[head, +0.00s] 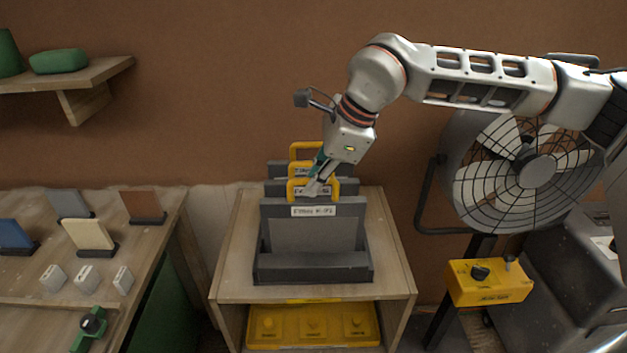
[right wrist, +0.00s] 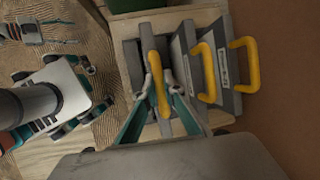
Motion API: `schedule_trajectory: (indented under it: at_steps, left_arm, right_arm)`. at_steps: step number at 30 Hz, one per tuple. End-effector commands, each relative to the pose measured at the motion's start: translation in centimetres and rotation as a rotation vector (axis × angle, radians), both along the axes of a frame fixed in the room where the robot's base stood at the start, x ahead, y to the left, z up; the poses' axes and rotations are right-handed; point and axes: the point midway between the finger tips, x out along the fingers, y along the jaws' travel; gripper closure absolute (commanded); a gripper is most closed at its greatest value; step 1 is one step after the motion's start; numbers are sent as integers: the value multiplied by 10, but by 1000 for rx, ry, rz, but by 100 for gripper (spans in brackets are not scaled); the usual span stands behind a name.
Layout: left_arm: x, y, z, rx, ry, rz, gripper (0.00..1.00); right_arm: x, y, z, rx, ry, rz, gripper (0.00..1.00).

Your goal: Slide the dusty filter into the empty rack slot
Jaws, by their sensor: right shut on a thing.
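The grey filter rack (head: 312,272) stands on a wooden cabinet. The front filter (head: 313,236), a grey panel in a dark frame with a white label and a yellow handle, stands upright at the rack's front slot; I cannot tell how deep it sits. Two more filters with yellow handles (head: 305,150) stand behind it. My right gripper (head: 317,186) is shut on the front filter's handle. In the right wrist view my right gripper's fingers (right wrist: 160,88) pinch that yellow handle (right wrist: 155,62), with the other two handles to its right. Dust is too faint to judge.
A caged fan (head: 527,165) and a yellow control box (head: 489,282) stand at the right. A yellow bin (head: 313,324) sits in the cabinet below. A workbench (head: 150,215) with coloured panels and small blocks is at the left, under a wall shelf (head: 105,72).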

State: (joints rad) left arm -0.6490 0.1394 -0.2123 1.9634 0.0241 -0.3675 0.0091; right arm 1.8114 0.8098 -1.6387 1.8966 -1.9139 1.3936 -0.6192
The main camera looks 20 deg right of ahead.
Motion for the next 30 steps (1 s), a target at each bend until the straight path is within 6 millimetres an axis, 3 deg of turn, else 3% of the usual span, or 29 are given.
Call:
schedule_trajectory:
  at_steps: [16, 18, 19, 30]
  left_arm:
    - [-4, 0, -12, 1, 11, -1, 50]
    - [-4, 0, -11, 1, 11, -1, 50]
    - [-4, 0, -11, 1, 10, -1, 50]
    - [-3, 1, -9, 2, 8, -1, 50]
  right_arm:
    - [0, 0, -14, 1, 0, 0, 100]
    - [0, 0, -12, 0, -1, 1, 76]
    - [0, 0, -12, 0, -1, 1, 72]
    - [0, -1, -11, 0, 0, 0, 72]
